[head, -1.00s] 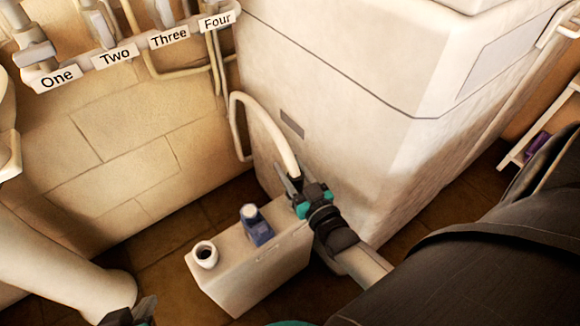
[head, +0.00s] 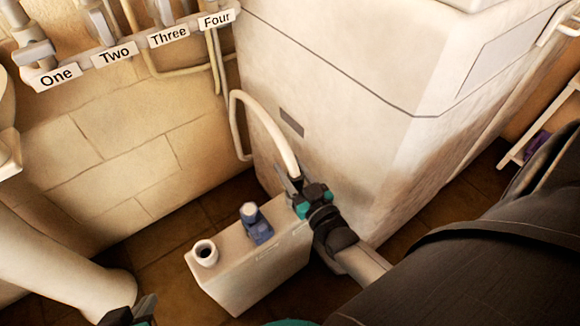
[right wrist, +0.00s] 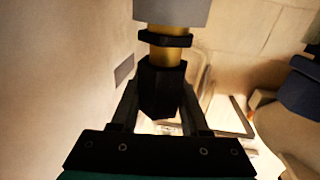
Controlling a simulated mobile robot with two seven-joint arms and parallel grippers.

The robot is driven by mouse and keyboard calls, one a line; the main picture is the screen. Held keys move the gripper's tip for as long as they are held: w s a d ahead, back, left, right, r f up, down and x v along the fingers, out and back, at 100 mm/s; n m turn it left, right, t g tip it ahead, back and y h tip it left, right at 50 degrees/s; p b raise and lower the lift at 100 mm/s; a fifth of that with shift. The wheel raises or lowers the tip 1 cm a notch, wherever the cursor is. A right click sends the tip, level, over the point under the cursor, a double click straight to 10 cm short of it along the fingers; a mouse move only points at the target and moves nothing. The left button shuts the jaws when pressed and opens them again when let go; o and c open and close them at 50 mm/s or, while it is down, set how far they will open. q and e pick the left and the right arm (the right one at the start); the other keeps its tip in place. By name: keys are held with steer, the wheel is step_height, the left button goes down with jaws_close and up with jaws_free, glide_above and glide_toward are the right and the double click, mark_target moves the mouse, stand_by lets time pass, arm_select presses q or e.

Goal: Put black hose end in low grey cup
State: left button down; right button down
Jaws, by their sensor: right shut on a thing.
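The black hose end (right wrist: 160,85) is a black hex fitting under a brass neck in the right wrist view, between my right gripper's (right wrist: 160,110) two fingers. In the head view my right gripper (head: 296,184) is shut on it, at the end of a pale looping hose (head: 262,115). The fingers hide much of the end there. A low grey cup (head: 205,253), round with a dark opening, stands upright on the pale box's left end. The held hose end is up and right of it in the picture, apart from it. My left gripper (head: 138,312) is partly cut off at the bottom edge; its jaws are unclear.
A blue fitting with a pale top (head: 257,226) stands on the pale box (head: 250,275), between cup and right gripper in the picture. A large pale cabinet (head: 330,110) rises behind. Labelled taps (head: 120,52) line the wall at upper left.

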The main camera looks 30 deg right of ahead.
steer(key=shift+f, duration=0.25)
steer(key=c, duration=0.7)
jaws_free()
steer(key=shift+s+a+p, duration=0.15)
steer(key=shift+s+p, duration=0.65)
steer(key=shift+s, duration=2)
steer(key=p, duration=0.1)
glide_toward(299, 184)
steer(key=w, duration=0.3)
steer(key=shift+w, duration=0.15)
steer(key=shift+f, duration=0.1)
